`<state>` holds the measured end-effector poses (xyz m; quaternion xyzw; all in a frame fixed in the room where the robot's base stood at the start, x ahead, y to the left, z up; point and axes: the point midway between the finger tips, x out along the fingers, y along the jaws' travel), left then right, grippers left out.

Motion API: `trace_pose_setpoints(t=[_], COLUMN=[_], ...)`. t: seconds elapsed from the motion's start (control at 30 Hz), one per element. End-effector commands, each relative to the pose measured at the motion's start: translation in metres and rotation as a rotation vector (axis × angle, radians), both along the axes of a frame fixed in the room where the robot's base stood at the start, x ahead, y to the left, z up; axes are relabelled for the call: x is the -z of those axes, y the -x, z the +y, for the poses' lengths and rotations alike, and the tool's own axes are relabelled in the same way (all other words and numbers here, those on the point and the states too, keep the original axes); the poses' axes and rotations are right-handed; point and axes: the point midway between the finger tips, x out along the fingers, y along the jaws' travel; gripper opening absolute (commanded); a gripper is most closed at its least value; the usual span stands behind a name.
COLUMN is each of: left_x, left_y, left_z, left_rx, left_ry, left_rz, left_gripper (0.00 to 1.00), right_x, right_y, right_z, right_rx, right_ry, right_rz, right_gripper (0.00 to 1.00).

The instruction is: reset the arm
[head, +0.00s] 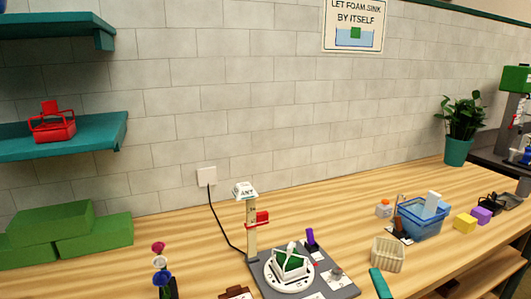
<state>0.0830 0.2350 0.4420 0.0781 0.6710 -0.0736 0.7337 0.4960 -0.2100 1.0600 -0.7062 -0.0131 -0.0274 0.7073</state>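Neither of my grippers shows in the head view, and no part of my arms can be made out. A grey station base (322,285) stands at the front middle of the wooden bench. On it is a round white plate (267,275) bearing a white holder with green inside (290,263). A pale upright post (251,235) with a red clamp (262,217) and a white top labelled "ANY" (244,190) rises at its back left. A purple piece (310,238) stands at its back edge.
Flowers (160,262) stand at the front left, near green blocks (70,232). A beige basket (388,254), a teal item (380,283) and a blue basket (422,222) are to the right. A black cable (220,225) runs to the wall. The bench's back middle is clear.

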Motion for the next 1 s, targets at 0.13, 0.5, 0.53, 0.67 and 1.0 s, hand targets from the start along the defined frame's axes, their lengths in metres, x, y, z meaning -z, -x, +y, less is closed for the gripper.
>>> trace_pose_setpoints(t=[0.13,0.5,0.53,0.67,1.0], left_x=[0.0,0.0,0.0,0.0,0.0], left_y=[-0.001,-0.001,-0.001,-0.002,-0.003], left_z=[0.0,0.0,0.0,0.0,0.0], left_rx=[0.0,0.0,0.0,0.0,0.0], left_ry=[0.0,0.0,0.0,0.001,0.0], left_rz=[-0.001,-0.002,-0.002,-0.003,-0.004], left_gripper=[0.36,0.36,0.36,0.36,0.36], right_x=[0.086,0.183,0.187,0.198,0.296], right_y=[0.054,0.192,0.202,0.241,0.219], right_z=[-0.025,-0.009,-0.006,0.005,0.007], right_rx=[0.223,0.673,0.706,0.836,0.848], right_ry=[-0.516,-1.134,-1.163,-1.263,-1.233], right_rz=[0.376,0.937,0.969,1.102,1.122], right_gripper=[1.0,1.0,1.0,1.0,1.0])
